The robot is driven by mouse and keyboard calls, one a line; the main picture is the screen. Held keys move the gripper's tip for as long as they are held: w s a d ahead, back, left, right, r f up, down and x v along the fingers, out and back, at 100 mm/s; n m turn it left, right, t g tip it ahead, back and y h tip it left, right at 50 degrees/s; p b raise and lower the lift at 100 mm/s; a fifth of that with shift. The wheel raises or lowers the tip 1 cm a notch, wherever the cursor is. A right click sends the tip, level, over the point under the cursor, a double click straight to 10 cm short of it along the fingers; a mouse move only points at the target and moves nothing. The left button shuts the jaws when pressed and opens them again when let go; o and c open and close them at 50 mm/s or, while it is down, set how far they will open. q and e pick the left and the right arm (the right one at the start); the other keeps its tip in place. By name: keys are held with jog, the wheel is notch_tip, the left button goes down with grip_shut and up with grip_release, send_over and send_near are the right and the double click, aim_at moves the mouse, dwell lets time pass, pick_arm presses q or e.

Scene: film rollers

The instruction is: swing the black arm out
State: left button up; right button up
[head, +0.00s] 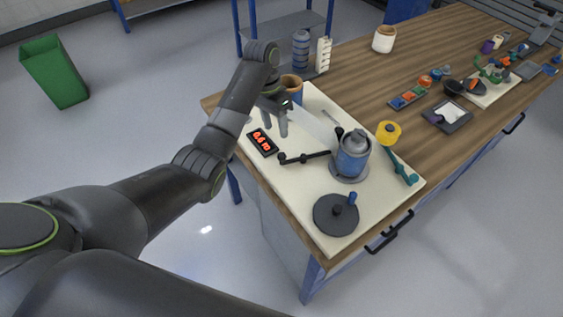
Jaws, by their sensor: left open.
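The black arm (304,157) lies across the pale board (300,205), between a small dark display with red digits and the blue canister. It has a round knob at its left end, and its right end reaches close to the canister (352,158). My left gripper (275,131) is open and empty, fingers pointing down, over the back left part of the board. It is above and behind the black arm's left end, apart from it. My right gripper is not in view.
The red-digit display (263,142) sits just below my left gripper. A teal arm (402,167) with a yellow roll (389,131) stands right of the canister. A dark disc (335,215) with a blue knob is in front. A brown cup (291,88) is behind the gripper.

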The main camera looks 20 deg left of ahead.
aim_at(280, 154)
pick_arm(q)
jog(key=f, duration=0.3)
jog(key=d+f, duration=0.1)
jog(key=f, duration=0.3)
jog(key=s+d+f, duration=0.1)
jog(key=f, duration=0.2)
jog(key=shift+f+b, duration=0.3)
jog(key=shift+f, duration=0.05)
jog(key=shift+d+f, duration=0.1)
jog(key=shift+f, duration=0.6)
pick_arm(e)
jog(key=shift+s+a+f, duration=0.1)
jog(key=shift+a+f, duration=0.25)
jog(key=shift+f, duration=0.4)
pick_arm(q)
jog(key=shift+c, duration=0.5)
grip_shut()
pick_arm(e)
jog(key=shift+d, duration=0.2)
